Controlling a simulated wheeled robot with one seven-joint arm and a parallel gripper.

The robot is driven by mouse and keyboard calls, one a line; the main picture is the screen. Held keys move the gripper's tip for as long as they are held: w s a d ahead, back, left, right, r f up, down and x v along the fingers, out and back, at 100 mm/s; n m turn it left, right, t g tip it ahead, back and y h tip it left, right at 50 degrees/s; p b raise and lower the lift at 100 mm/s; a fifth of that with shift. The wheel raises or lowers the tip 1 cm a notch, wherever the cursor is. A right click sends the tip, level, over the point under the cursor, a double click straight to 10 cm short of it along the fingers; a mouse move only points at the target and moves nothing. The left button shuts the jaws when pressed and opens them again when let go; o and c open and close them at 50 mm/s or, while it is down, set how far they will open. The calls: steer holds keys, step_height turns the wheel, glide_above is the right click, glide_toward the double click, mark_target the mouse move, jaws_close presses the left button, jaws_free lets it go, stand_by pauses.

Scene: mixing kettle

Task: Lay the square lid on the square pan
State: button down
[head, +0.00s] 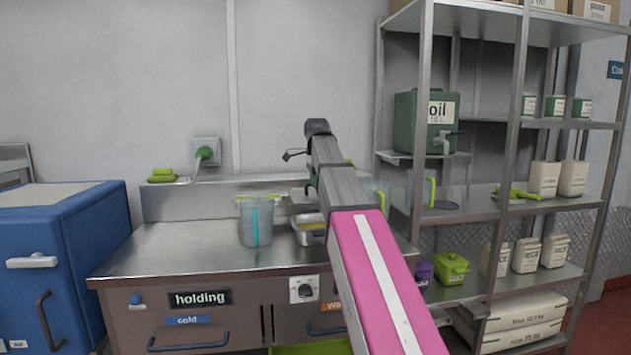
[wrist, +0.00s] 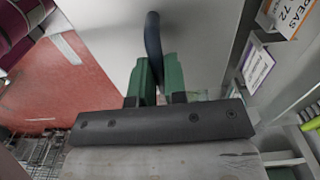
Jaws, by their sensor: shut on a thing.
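My gripper (wrist: 156,78) shows its two green fingers in the wrist view. They are shut on a narrow dark blue piece (wrist: 153,45) that stands out beyond the fingertips. I cannot tell whether this is the square lid's handle or its edge. No lid can be made out clearly in the head view, where my pink and grey arm hides much of the middle. A small pale pan (head: 304,237) with yellow in it stands on the steel counter, partly behind my arm. It looks like the square pan.
A clear jug (head: 256,222) stands left of the pan on the counter (head: 185,245). The counter's left part is bare. A blue cabinet (head: 85,240) stands at the left. A metal rack (head: 510,205) with a green oil can (head: 420,120) stands close at the right.

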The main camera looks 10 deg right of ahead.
mark_target(316, 194)
steer(key=shift+f, duration=2.65)
steer(key=shift+f, duration=0.7)
steer(key=shift+f, duration=0.75)
steer(key=shift+f, duration=0.2)
steer(key=c, duration=0.6)
jaws_free()
steer(key=shift+r, duration=0.1)
